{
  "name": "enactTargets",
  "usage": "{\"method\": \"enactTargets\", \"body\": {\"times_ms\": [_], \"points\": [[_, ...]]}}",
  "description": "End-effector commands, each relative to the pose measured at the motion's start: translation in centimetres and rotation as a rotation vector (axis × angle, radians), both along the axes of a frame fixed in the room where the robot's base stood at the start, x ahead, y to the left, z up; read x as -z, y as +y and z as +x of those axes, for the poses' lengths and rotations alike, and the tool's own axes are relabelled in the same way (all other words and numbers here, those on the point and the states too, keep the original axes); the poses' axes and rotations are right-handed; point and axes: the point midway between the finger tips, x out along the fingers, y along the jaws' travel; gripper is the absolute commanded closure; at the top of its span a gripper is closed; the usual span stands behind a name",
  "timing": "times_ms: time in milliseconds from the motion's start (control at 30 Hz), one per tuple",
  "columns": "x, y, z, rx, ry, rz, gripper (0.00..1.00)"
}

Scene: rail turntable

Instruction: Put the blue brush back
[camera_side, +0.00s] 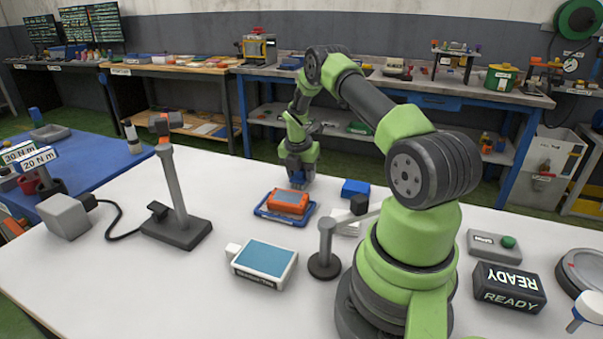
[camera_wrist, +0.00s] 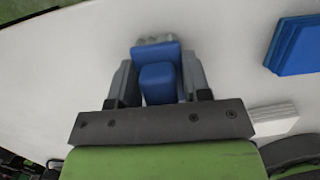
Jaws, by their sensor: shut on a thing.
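My gripper (camera_wrist: 158,88) is shut on the blue brush (camera_wrist: 156,75) in the wrist view; the brush's blue body sits between the two dark fingers. In the side view my gripper (camera_side: 297,178) points down over the white table, just behind the orange device. The brush (camera_side: 296,175) shows there only as a small blue patch at the fingers. I cannot tell whether it touches the table. A blue block (camera_side: 355,188) lies on the table to the right of the gripper; it also shows at the upper right of the wrist view (camera_wrist: 293,46).
An orange device (camera_side: 288,201) rests on a blue tray (camera_side: 262,212) close in front of the gripper. A white box with a blue top (camera_side: 264,262), a small dark stand (camera_side: 325,250) and a grey post (camera_side: 172,185) stand nearer. The table's left rear is clear.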

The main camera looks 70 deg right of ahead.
Motion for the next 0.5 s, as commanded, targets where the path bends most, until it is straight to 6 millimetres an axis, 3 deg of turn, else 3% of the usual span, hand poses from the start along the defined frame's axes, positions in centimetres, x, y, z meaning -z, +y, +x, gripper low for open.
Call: {"method": "enactTargets", "body": {"times_ms": [333, 367, 433, 500], "points": [[0.3, -0.03, 0.03, 0.0, -0.001, -0.001, 0.82], [0.25, -0.04, 0.03, 0.0, -0.001, -0.002, 0.49], [0.23, -0.03, 0.04, 0.0, -0.001, -0.001, 0.33], [0.23, -0.03, 0.03, 0.0, -0.001, -0.001, 0.3]]}}
